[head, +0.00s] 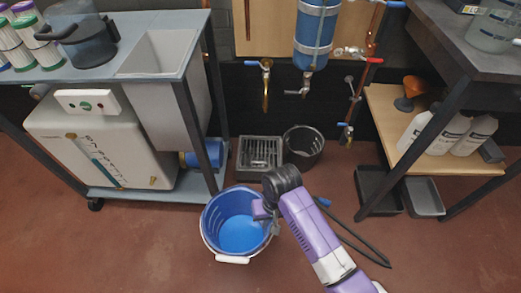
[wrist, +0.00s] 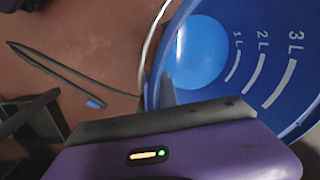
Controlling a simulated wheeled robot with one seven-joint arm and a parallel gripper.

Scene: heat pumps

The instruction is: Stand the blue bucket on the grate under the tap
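The blue bucket (head: 221,211) stands upright in front of the bench, its white handle grip hanging at the near side. Whether it touches the floor is unclear. Its inside, with litre marks, fills the right of the wrist view (wrist: 225,35). The grate (head: 260,152) is a grey slatted square on the floor behind the bucket, with nothing on it. A brass tap (head: 265,88) with a blue lever is on the wall above it. My gripper (head: 268,212) is at the bucket's right rim. A finger (wrist: 168,90) shows by the rim; its grip is hidden.
A black bucket (head: 303,147) stands just right of the grate. The bench (head: 135,192) with a sink is to the left. A black hose (head: 350,235) lies on the floor at right. Dark trays (head: 378,192) sit under the right table. Floor between the blue bucket and grate is narrow.

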